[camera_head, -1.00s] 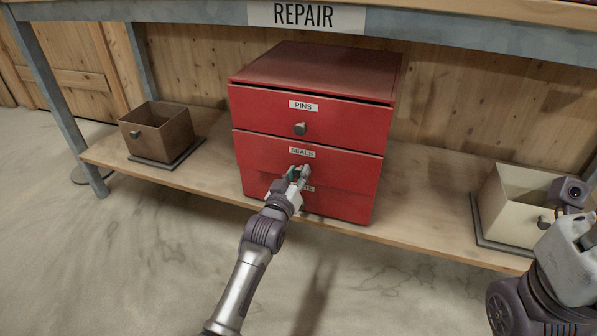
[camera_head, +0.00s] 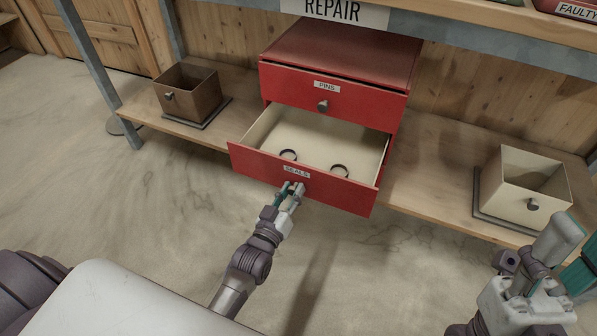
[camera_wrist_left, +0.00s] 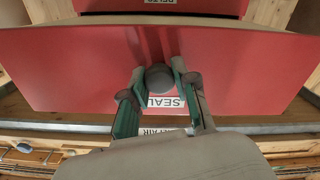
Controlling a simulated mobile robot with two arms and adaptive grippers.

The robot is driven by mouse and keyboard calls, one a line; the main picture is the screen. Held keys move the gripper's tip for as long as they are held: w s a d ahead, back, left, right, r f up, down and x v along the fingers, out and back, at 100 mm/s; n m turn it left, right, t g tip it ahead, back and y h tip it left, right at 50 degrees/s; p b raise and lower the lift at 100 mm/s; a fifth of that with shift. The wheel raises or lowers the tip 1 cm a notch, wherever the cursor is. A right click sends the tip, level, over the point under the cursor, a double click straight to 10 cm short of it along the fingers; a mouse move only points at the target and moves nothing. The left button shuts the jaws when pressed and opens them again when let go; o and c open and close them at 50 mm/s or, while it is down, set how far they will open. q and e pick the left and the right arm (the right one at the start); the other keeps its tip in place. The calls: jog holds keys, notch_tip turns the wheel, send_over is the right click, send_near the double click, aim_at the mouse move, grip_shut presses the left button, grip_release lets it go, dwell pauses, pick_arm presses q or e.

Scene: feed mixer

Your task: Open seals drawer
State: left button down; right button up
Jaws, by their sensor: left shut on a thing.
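The seals drawer (camera_head: 250,162) is the middle drawer of a red cabinet (camera_head: 345,45). It is pulled well out, and its cream inside shows two dark rings (camera_head: 288,155). My left gripper (camera_head: 292,188) is at the drawer's front, below the SEALS label. In the left wrist view its green-padded fingers are shut on the round grey knob (camera_wrist_left: 159,78) of the drawer. My right gripper (camera_head: 530,270) is at the lower right, away from the cabinet; its fingers do not show clearly enough to tell their state.
The pins drawer (camera_head: 360,105) above is nearly closed. A brown bin (camera_head: 187,98) stands on the shelf (camera_head: 425,180) at the left, and a cream bin (camera_head: 505,195) at the right. The floor in front is clear.

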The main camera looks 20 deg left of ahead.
pick_arm(q)
jog(key=s+p, duration=0.1)
jog(key=s, duration=0.3)
jog(key=shift+a+p, duration=0.1)
jog(key=shift+p, duration=0.25)
jog(key=shift+s, duration=0.1)
pick_arm(e)
jog(key=w+a+f+g+h, duration=0.1)
jog(key=w+f+g, duration=0.3)
jog(key=w, duration=0.5)
jog(key=shift+a+f+n+g+h, duration=0.15)
jog(key=shift+a+n+g+h, duration=0.2)
jog(key=shift+g, duration=0.95)
jog(key=shift+w, duration=0.1)
pick_arm(q)
jog(key=c, duration=0.9)
grip_release()
jog(key=shift+o, duration=0.2)
jog(key=shift+s, duration=0.1)
jog(key=s, duration=1.2)
jog(key=shift+a, duration=0.2)
jog(key=shift+w, duration=0.1)
